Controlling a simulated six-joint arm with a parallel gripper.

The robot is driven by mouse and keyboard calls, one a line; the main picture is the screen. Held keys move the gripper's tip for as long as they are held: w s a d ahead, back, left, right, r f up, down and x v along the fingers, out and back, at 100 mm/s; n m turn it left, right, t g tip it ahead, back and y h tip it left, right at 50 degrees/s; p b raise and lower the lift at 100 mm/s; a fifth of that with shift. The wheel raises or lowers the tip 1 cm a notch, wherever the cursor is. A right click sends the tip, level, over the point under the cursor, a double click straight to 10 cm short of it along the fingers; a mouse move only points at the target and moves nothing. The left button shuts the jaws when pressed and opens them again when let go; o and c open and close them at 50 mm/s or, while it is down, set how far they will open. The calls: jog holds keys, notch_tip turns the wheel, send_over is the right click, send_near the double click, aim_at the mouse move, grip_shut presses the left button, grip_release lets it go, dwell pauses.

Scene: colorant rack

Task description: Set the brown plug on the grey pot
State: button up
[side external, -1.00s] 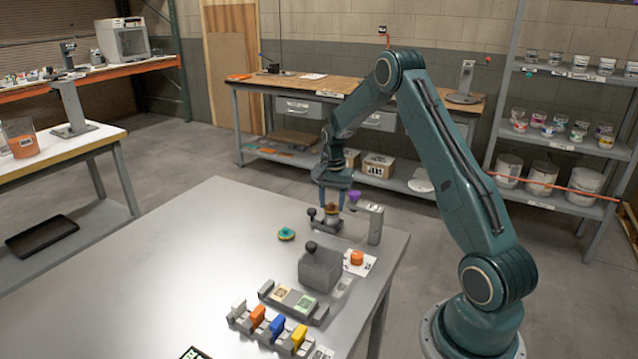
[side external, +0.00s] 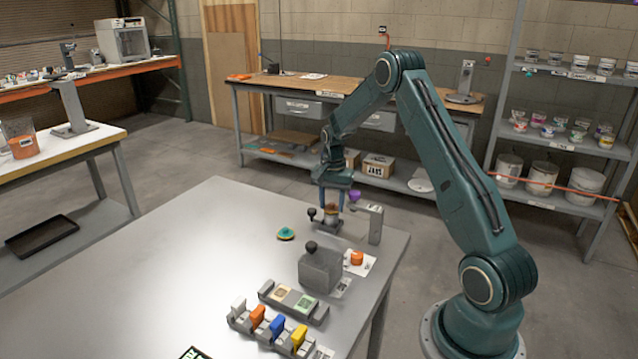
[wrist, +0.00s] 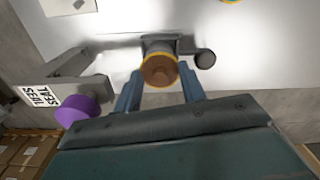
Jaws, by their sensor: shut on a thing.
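The brown plug (wrist: 159,72) sits between my fingers in the wrist view, with a yellow ring around it. In the side view the plug (side external: 331,212) is small and partly covered by my fingers. My gripper (side external: 331,208) points down and is shut on the plug, over a grey holder (side external: 326,227) with a dark knob at its side. The holder also shows just beyond the plug in the wrist view (wrist: 160,40). I cannot clearly make out the grey pot. Whether the plug touches anything below is hidden.
A grey stand with a purple piece (side external: 355,196) rises close to the right of my gripper. A grey block with a dark knob (side external: 321,270), an orange piece (side external: 357,258), a teal disc (side external: 286,233) and a rack of coloured pieces (side external: 268,326) stand nearer. The table's left is clear.

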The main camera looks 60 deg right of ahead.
jog(key=shift+f, duration=0.4)
dwell(1.4)
jog(key=o, duration=1.3)
jog(key=shift+s, duration=0.2)
jog(key=shift+c, duration=0.3)
jog(key=shift+c, duration=0.2)
jog(key=shift+r, duration=0.2)
jog(key=shift+c, duration=0.2)
jog(key=shift+o, duration=0.6)
jog(key=shift+d+r, duration=0.1)
jog(key=shift+r, duration=2.25)
